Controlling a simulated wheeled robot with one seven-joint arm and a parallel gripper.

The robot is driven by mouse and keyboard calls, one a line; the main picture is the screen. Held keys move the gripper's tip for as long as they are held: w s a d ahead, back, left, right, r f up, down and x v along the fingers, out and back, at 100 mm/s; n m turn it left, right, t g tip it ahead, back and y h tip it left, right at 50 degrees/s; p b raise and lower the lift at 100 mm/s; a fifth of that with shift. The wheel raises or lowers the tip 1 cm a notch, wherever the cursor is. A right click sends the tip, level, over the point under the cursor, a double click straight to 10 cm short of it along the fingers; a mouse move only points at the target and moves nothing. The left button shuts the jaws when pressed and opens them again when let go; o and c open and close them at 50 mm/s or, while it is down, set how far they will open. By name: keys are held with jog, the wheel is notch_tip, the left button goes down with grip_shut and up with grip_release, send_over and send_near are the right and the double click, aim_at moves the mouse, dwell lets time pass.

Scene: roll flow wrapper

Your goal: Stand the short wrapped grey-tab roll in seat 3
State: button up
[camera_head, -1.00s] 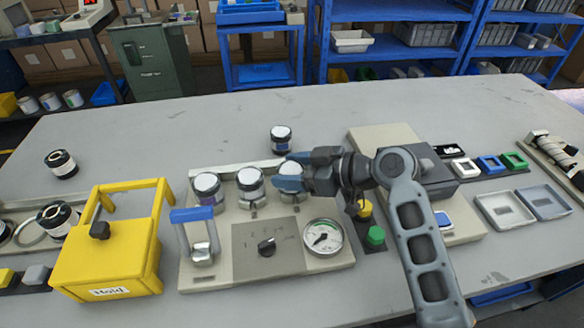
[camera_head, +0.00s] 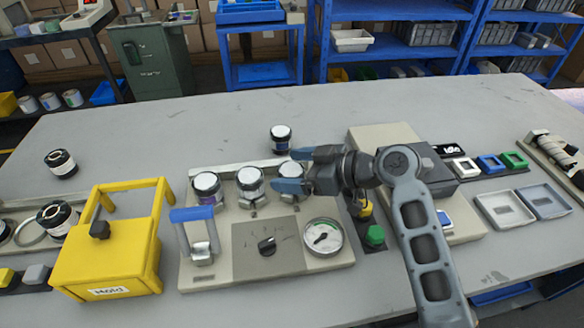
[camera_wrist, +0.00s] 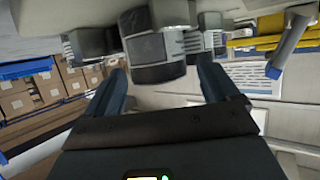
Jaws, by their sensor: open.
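My gripper (camera_head: 283,171) is open, with a finger on either side of this roll. In the wrist view the dark and grey roll (camera_wrist: 155,45) shows between and beyond the spread fingers (camera_wrist: 160,88), with gaps at both sides. The left roll (camera_head: 207,186) and middle roll (camera_head: 250,181) stand beside it. I cannot make out a grey tab or seat numbers.
Another roll (camera_head: 281,138) stands behind the fixture. A yellow Hold frame (camera_head: 105,262) is at left and a blue-handled lever (camera_head: 192,215) at the fixture's left. A gauge (camera_head: 323,237) and a beige machine (camera_head: 375,136) are near my arm.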

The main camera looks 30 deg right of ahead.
jog(key=v, duration=1.1)
jog(key=shift+s+d+b, duration=0.15)
jog(key=shift+b, duration=0.25)
jog(key=shift+r, duration=0.15)
dwell(1.4)
